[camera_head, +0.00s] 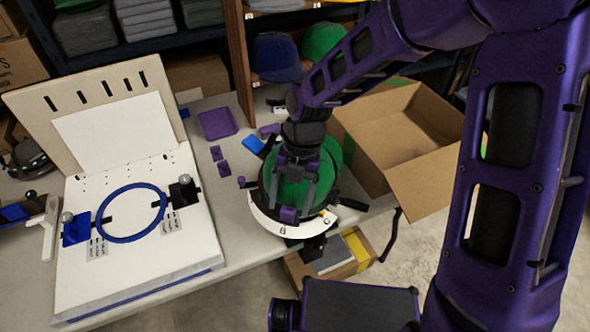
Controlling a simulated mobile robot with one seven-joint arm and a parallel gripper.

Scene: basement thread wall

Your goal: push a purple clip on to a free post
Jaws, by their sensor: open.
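Two small purple pieces that look like clips, an upper one (216,153) and a lower one (223,169), lie on the table left of the green cap. Another purple block (288,214) is at the white curved band in front of the cap. My gripper (293,200) points down over the green cap (325,180), its fingers open just above that block. I cannot tell whether the block sits between the fingertips or below them. I cannot make out a free post; the arm and gripper cover part of the cap.
A white board with a blue hoop (105,231) fills the table's left. A purple tray (218,123) lies behind the clips. An open cardboard box (385,150) stands right of the cap. Shelves with caps and folded cloth are behind. Bare table shows left of the cap.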

